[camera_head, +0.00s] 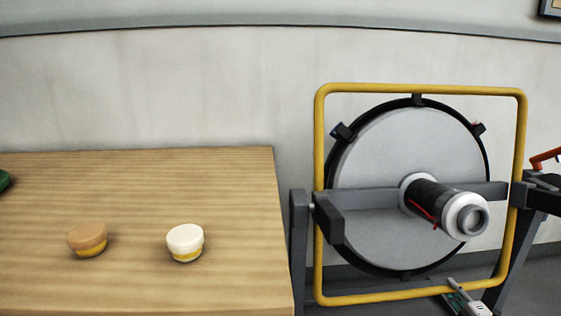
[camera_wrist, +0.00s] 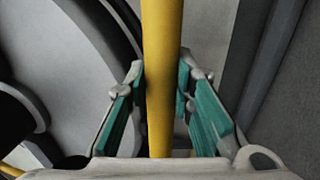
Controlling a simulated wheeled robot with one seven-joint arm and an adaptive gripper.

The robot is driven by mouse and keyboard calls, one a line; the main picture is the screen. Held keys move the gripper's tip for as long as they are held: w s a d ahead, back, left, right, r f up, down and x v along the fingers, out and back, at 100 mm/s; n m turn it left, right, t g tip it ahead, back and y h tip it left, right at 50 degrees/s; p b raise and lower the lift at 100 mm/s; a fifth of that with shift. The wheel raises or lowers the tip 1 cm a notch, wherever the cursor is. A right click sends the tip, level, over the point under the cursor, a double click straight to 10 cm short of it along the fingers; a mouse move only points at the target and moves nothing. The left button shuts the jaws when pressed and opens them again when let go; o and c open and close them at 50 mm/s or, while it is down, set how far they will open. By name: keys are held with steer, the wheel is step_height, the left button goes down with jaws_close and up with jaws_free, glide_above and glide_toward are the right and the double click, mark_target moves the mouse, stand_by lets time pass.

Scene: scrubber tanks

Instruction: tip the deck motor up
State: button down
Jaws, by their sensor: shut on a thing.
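The deck motor (camera_head: 440,206) is a dark cylinder with a white collar and white end, pointing out from the middle of a large grey disc (camera_head: 375,155). The disc stands nearly upright and faces the head camera. A yellow tube frame (camera_head: 420,88) surrounds it. My gripper (camera_head: 453,284) is at the frame's bottom bar, right of its middle. In the wrist view, the teal-padded fingers of my gripper (camera_wrist: 161,80) are on both sides of the yellow bar (camera_wrist: 161,45), shut on it. The pads' contact is partly hidden behind the bar.
A wooden table (camera_head: 130,180) stands to the left, bearing a brown-topped cup (camera_head: 87,239) and a white cup (camera_head: 185,242). Dark grey posts (camera_head: 298,240) support the disc at its sides. A plain wall is close behind. An orange part (camera_head: 545,158) shows at the right edge.

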steer(key=shift+s+r+p, duration=0.15)
steer(key=shift+s+p, duration=0.4)
steer(key=shift+s, duration=1)
steer(key=s+r+p, duration=0.2)
steer(key=s+p, duration=0.2)
steer(key=s, duration=0.2)
steer(key=shift+s+d+r, duration=0.15)
steer(key=shift+s+r, duration=0.1)
steer(key=shift+s, duration=0.15)
steer(key=s+r+p, duration=0.4)
steer(key=s, duration=0.2)
steer(key=shift+d, duration=0.1)
